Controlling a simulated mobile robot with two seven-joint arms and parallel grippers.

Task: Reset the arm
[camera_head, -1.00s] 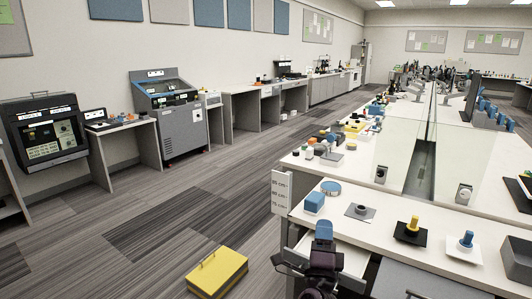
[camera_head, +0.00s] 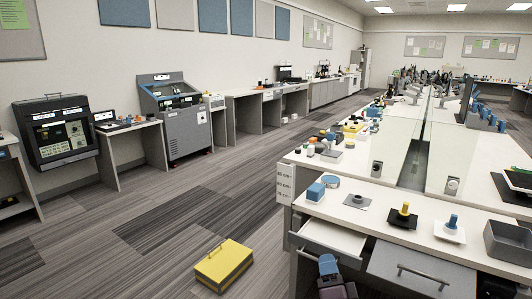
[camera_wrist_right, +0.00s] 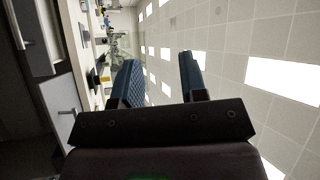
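My right gripper (camera_head: 328,266) shows at the bottom of the head view, in front of the bench, just below the pulled-out drawer (camera_head: 335,237). In the right wrist view its two dark blue fingers (camera_wrist_right: 158,72) stand apart with nothing between them, pointing up toward the ceiling. From the head view alone I cannot tell whether it touches the drawer front. My left gripper is not in view.
The white bench (camera_head: 375,205) carries a blue block (camera_head: 316,191), yellow and blue knobs on square plates, and a grey bin (camera_head: 508,243). A yellow case (camera_head: 223,264) lies on the floor. Floor at left is clear.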

